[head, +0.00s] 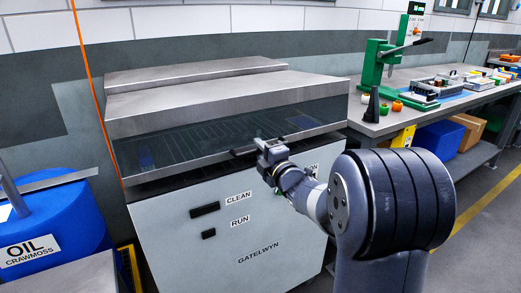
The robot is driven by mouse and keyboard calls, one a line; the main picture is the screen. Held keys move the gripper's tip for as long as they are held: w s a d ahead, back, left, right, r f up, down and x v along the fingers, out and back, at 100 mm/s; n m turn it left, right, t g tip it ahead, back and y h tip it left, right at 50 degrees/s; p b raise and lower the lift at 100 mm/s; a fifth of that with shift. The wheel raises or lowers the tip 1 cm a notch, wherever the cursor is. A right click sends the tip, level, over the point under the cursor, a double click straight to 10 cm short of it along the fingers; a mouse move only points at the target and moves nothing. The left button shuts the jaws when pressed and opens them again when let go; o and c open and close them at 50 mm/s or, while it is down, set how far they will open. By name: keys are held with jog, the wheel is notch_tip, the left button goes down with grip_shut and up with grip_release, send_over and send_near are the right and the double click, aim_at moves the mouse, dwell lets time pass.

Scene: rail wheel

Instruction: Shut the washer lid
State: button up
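The washer (285,235) is a grey cabinet marked CLEAN, RUN and GATELWYN. Its lid (220,97) has a steel top and a dark see-through front with a pale lower edge. A narrow dark band shows between that edge and the cabinet, so the lid looks low; I cannot tell whether it is fully seated. A dark bar like a handle (241,151) is at the middle of the lid's front edge. My gripper (262,147) is at this bar, at its right part. Whether it touches the bar, and how its fingers stand, is too small to tell.
A blue oil drum (65,220) stands left of the washer. A workbench (390,118) on the right carries a green press (377,65) and small parts. Blue and brown boxes are under it. An orange cable (90,85) hangs at the left. Floor is clear at lower right.

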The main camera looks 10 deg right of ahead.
grip_shut()
jog(key=shift+f, duration=0.1)
dwell(0.4)
jog(key=f+b, duration=0.2)
jog(key=b, duration=0.1)
jog(key=f+t+b, duration=0.1)
jog(key=b, duration=0.3)
jog(key=shift+s+d+f+b, duration=0.1)
jog(key=shift+s+f+b, duration=0.1)
jog(key=shift+f+b, duration=0.15)
grip_release()
